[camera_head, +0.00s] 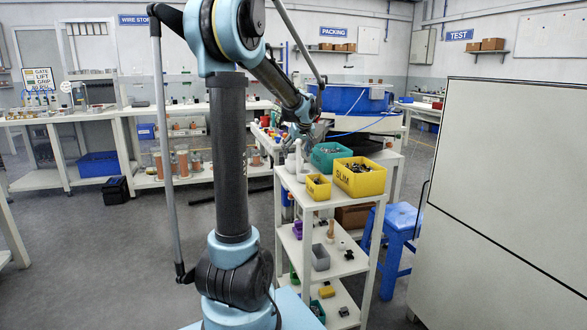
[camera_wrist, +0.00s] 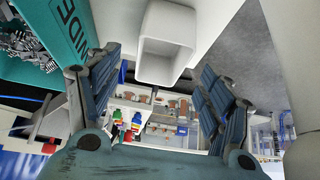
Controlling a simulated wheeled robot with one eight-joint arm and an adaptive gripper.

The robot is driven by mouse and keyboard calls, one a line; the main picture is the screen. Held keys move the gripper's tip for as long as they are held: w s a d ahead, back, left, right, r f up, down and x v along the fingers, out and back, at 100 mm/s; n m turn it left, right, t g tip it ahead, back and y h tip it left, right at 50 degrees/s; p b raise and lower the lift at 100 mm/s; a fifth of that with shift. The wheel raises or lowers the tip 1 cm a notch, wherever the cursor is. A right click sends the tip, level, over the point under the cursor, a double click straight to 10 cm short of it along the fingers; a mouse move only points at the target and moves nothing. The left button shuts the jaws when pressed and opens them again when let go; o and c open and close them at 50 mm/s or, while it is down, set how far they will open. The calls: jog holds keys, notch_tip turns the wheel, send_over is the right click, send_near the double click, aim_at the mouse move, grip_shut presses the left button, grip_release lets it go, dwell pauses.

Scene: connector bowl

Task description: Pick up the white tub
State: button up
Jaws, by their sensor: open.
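The white tub (camera_wrist: 165,58) is a square, open-topped container in the upper middle of the wrist view, beside the teal bin (camera_wrist: 48,14). My gripper (camera_wrist: 160,72) is open, with one blue-grey finger on either side of the tub in the picture. I see nothing held between the fingers, and I cannot tell whether either finger touches the tub. In the head view my gripper (camera_head: 311,132) is over the back left part of the cart top. Small white shapes (camera_head: 290,162) stand there; I cannot tell which is the tub.
The teal bin (camera_head: 326,158), a large yellow bin (camera_head: 362,182) and a small yellow bin (camera_head: 318,190) crowd the top of the white cart (camera_head: 300,196). Lower shelves hold small items. A blue stool (camera_head: 402,218) stands to the right, and a large white cabinet (camera_head: 510,180) beyond.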

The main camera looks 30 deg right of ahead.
jog(key=shift+x, duration=3.1)
jog(key=shift+s+f, duration=0.1)
jog(key=shift+s, duration=0.05)
jog(key=c, duration=1.2)
